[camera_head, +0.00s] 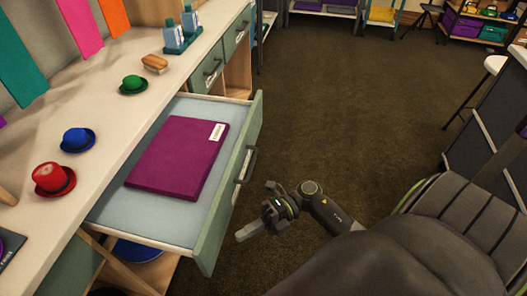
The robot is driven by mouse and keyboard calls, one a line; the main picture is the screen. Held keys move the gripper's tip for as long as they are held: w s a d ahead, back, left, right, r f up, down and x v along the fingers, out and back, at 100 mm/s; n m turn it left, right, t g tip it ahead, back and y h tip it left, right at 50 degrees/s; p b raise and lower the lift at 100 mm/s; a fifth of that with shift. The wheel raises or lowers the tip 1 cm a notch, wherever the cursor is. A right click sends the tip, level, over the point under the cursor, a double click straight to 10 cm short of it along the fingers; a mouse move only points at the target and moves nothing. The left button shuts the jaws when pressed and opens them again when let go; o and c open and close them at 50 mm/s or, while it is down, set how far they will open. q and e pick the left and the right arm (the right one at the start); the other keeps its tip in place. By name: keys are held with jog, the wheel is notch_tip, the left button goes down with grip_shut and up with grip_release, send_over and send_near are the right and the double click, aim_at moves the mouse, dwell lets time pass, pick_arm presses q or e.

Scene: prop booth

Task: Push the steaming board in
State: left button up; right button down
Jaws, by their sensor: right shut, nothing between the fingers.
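The steaming board is most likely the flat purple board (178,158) with a white label, lying in a pulled-out drawer (150,222) under the counter. My right gripper (240,236) is shut and empty, just right of the drawer front's near end. Whether it touches the front I cannot tell. My left gripper is not in view.
Closed drawers (209,72) lie beyond. The brown carpet (340,110) right of the drawer is clear.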

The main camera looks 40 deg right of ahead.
aim_at(215, 237)
jog(key=w+a, duration=0.2)
jog(key=w, duration=0.1)
jog(key=shift+a, duration=0.3)
jog(key=shift+w+a, duration=0.1)
jog(key=shift+w, duration=0.05)
